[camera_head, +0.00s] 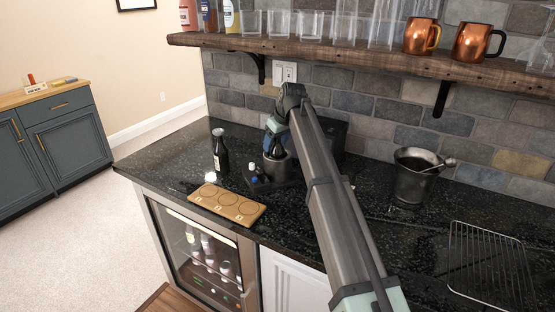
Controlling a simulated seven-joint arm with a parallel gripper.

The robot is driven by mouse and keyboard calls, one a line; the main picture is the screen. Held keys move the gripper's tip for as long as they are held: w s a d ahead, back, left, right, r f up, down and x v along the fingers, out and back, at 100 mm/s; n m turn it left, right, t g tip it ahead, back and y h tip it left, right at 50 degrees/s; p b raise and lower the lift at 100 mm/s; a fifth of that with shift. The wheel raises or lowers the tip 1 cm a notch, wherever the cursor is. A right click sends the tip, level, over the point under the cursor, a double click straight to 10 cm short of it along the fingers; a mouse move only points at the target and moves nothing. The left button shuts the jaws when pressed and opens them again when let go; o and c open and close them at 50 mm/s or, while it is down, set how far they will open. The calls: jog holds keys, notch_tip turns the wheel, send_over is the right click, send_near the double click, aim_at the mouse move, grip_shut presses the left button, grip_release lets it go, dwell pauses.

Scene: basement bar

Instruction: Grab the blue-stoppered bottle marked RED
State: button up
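My gripper (274,150) points down over the dark counter (400,228), above a dark round container (278,166). Its fingers are dark and small here, and I cannot tell whether they are open or shut. A small blue, rounded top (254,179) shows just left of that container, low on a black base; it may be a stopper, but the bottle under it is not clear. A dark bottle (220,155) with a pale label stands upright further left, apart from my gripper. I cannot read RED on any label.
A wooden board (228,203) with round recesses lies at the counter's front edge. A small bright item (210,177) lies behind it. A metal bucket (415,178) and a wire rack (488,265) are to the right. A shelf (370,59) with glasses and copper mugs overhangs the back.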

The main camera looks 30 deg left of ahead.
grip_shut()
dwell(0.3)
jog(key=shift+d, duration=0.1)
